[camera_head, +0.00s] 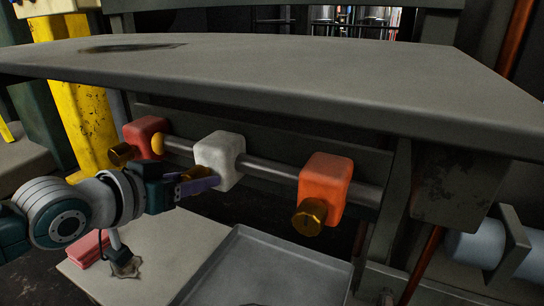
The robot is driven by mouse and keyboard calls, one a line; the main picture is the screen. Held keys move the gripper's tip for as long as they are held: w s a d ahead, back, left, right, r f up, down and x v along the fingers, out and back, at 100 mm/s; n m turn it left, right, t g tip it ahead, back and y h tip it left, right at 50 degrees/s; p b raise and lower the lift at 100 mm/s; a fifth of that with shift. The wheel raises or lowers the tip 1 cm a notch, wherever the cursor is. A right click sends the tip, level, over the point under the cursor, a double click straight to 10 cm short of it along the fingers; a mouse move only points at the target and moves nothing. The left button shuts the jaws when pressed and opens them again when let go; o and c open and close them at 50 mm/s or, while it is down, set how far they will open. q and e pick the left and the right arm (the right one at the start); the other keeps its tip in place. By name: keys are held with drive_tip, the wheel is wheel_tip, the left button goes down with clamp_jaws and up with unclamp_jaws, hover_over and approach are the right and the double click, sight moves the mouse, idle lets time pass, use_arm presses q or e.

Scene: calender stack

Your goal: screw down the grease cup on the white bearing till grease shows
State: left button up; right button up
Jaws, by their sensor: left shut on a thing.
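The white bearing (222,158) sits on a grey shaft (273,170) under the tabletop, between a red and an orange bearing. My left gripper (198,182) comes in from the left and is shut on the brass grease cup (195,173) at the white bearing's front lower left. The fingers hide much of that cup. I see no grease on the white bearing's visible faces. My right gripper is not in view.
The red bearing (145,134) has a brass cup (121,154) and a yellow blob (158,145) at its side. The orange bearing (326,181) has a brass cup (309,217). The grey tabletop (290,65) overhangs the shaft. A metal tray (240,237) lies below.

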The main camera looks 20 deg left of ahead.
use_arm(q)
clamp_jaws()
drive_tip(key=shift+r+m+y+p, duration=0.15)
drive_tip(key=shift+m+y+p, duration=0.3)
drive_tip(key=shift+p, duration=0.6)
drive_tip(key=shift+m+y+p, duration=0.25)
drive_tip(key=shift+m+p, duration=0.2)
drive_tip(key=shift+p, duration=0.1)
drive_tip(key=shift+d+m+y, duration=0.1)
drive_tip(key=shift+m+y, duration=0.4)
drive_tip(key=shift+m, duration=0.3)
drive_tip(key=shift+f+m+t+y, duration=0.2)
drive_tip(key=shift+m+t+y, duration=0.1)
drive_tip(key=shift+m+y, duration=0.5)
drive_tip(key=o, duration=0.9)
unclamp_jaws()
